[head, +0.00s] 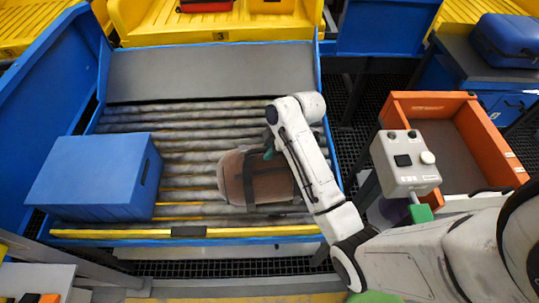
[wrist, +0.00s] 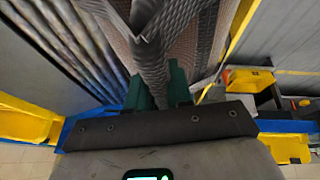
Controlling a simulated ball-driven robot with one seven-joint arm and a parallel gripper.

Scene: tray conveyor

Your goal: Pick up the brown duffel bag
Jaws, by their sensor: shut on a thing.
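The brown duffel bag (head: 232,178) lies on the rollers of the conveyor in the head view, right of the blue box. My arm partly covers it. My gripper (head: 269,150) is at the bag's upper side, with a little green of it showing. In the wrist view the green fingers of my gripper (wrist: 160,88) are shut on a dark, ribbed strap of the bag. The bag's brown, woven surface (wrist: 195,40) fills the upper middle there. The fingertips are hidden by the strap and bag.
A blue box (head: 95,175) sits on the rollers at left. A yellow rail (head: 120,233) runs along the conveyor's front edge. An orange open bin (head: 483,125) and a light grey control box (head: 405,165) stand at right. Bare rollers (head: 190,115) lie behind the bag.

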